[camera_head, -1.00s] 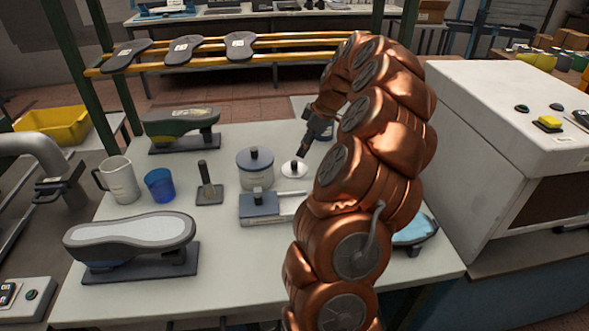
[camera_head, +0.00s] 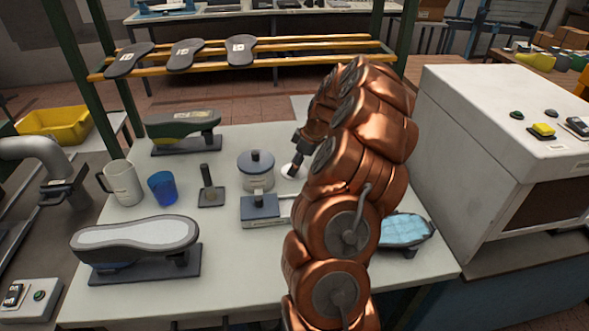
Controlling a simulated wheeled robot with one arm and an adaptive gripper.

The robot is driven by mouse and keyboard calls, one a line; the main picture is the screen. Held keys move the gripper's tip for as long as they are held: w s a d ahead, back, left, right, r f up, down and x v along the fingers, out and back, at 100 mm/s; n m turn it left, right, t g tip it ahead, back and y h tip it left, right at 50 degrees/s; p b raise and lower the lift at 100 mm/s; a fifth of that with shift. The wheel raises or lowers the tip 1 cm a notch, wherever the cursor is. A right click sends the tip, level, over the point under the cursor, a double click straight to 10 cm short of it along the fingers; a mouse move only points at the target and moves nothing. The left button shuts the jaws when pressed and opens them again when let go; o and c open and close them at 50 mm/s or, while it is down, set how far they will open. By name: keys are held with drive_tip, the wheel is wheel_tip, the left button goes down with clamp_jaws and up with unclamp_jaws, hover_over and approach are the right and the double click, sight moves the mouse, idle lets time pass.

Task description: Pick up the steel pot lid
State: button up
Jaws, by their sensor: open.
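A small pale round lid (camera_head: 287,172) lies on the white table, just right of a light pot with a grey knobbed cover (camera_head: 255,162). I take the round lid to be the steel pot lid. My gripper (camera_head: 295,165) reaches down over it from behind my copper-coloured arm. Its dark fingertips are at the lid's middle and hide the knob. It is open; whether the fingers touch the lid is too small to tell. My arm covers the lid's right side.
A grey block-shaped device (camera_head: 262,208) stands in front of the pot. A stamp-like tool (camera_head: 209,190), blue cup (camera_head: 163,187), white mug (camera_head: 122,183) and shoe lasts (camera_head: 140,235) stand to the left. A blue-topped item (camera_head: 402,230) lies right of my arm.

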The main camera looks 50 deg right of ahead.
drive_tip(key=shift+c, duration=0.4)
drive_tip(key=c, duration=0.8)
drive_tip(key=shift+c, duration=0.2)
drive_tip(key=shift+r, duration=0.15)
